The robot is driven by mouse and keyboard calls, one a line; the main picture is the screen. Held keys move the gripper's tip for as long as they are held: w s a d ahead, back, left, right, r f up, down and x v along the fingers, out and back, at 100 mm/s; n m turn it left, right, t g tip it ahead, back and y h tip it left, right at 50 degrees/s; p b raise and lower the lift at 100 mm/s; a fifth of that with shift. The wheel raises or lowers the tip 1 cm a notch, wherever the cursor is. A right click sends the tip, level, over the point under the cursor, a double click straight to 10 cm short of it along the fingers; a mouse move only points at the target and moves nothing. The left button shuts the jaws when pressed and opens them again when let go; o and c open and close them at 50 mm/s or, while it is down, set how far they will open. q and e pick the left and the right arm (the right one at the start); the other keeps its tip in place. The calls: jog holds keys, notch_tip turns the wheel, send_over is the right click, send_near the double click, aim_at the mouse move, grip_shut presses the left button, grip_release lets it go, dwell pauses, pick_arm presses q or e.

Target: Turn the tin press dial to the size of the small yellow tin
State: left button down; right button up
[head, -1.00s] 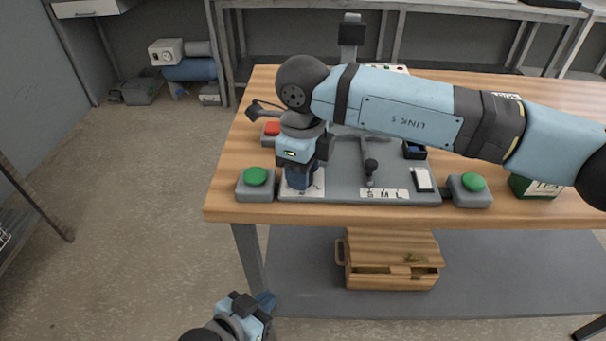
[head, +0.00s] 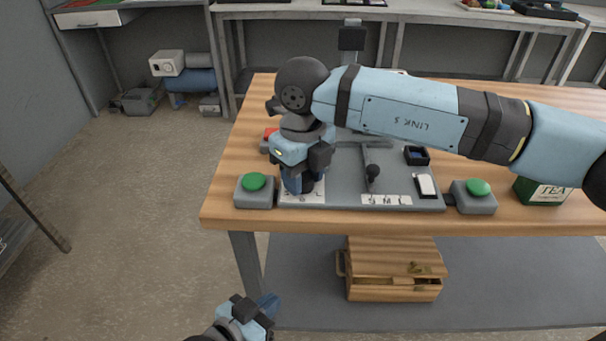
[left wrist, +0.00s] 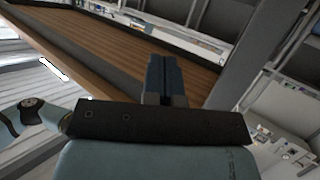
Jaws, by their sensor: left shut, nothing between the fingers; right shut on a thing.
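The tin press (head: 340,190) is a grey plate on the wooden table. Its dial is at the front left corner, above a white label card (head: 303,198) with partly covered letters. My right gripper (head: 298,186) points down over this card, shut on the dial, which its fingers mostly hide. The dial's setting cannot be read. My left gripper (head: 268,303) is low in front of the table, away from the press, shut and empty; its blue fingers (left wrist: 166,78) also show together in the left wrist view. I see no small yellow tin.
Green buttons stand left (head: 254,182) and right (head: 478,188) of the press. A lever with a dark knob (head: 373,172), a second letter card (head: 386,200) and a green tea box (head: 543,191) are farther right. A wooden box (head: 394,290) sits below the table.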

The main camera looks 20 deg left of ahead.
pick_arm(q)
jog(key=shift+f, duration=0.15)
pick_arm(e)
jog(key=o, duration=0.9)
jog(key=shift+c, duration=0.2)
pick_arm(q)
jog(key=shift+s+d+f, duration=0.1)
jog(key=shift+s+f, duration=0.1)
jog(key=shift+s, duration=0.05)
pick_arm(e)
jog(key=shift+o, duration=0.3)
pick_arm(q)
jog(key=shift+s, duration=0.1)
pick_arm(e)
jog(key=shift+r, duration=0.15)
pick_arm(q)
jog(key=shift+s+a+f+g+y+p, duration=0.3)
jog(key=shift+a+f+g+p, duration=0.4)
jog(key=shift+p, duration=0.35)
pick_arm(e)
notch_tip(320, 180, up, 14)
jog(key=shift+f, duration=0.2)
pick_arm(q)
jog(key=shift+d, duration=0.1)
